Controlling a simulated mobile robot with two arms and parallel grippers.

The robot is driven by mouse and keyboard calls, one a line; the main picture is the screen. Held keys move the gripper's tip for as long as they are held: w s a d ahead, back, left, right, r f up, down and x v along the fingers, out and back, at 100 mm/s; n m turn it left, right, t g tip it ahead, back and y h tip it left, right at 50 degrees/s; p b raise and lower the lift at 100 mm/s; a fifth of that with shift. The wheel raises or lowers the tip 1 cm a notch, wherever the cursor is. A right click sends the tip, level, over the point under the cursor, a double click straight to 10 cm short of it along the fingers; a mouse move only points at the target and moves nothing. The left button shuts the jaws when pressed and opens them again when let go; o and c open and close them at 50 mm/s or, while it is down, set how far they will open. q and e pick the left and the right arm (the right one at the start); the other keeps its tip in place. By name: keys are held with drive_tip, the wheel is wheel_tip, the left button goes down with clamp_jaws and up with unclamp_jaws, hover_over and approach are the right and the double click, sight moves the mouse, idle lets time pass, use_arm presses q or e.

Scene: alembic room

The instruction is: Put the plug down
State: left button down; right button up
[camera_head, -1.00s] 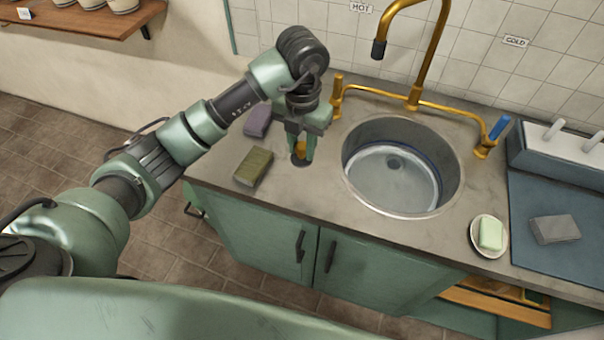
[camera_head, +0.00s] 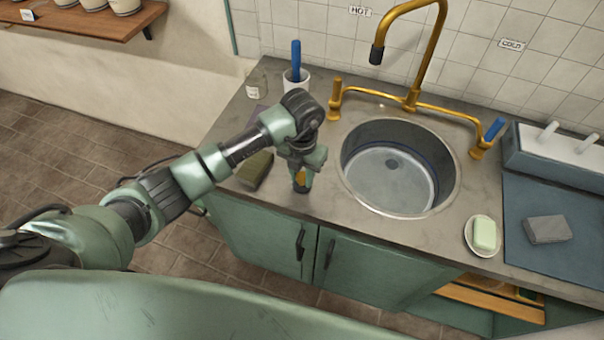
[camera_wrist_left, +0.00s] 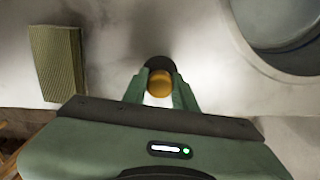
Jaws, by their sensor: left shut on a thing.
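The plug, a dark disc with a brass knob (camera_head: 300,178), is at the counter's front part, left of the sink. In the left wrist view its brass knob (camera_wrist_left: 159,84) sits between the fingertips, with the dark disc beyond. My left gripper (camera_head: 302,173) is shut on the knob, pointing down. The plug is very low over the counter; I cannot tell whether it touches. My right gripper is not in view.
A green sponge (camera_head: 256,168) lies left of the gripper. Behind the arm stand a glass jar (camera_head: 255,84) and a white cup (camera_head: 296,84) holding a blue-handled tool. A brass tap (camera_head: 412,98) rises behind the sink. A soap dish (camera_head: 483,250) sits to its right.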

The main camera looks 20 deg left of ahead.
sight(302, 174)
use_arm(q)
drive_tip(key=shift+f, duration=0.15)
drive_tip(key=c, duration=1.1)
unclamp_jaws()
drive_tip(key=shift+r, duration=0.25)
drive_tip(key=shift+w+r, duration=0.1)
drive_tip(key=shift+r, duration=0.15)
wheel_tip(302, 174, up, 11)
drive_tip(key=b, duration=0.3)
drive_tip(key=shift+r+b, duration=0.2)
drive_tip(key=shift+b, duration=0.15)
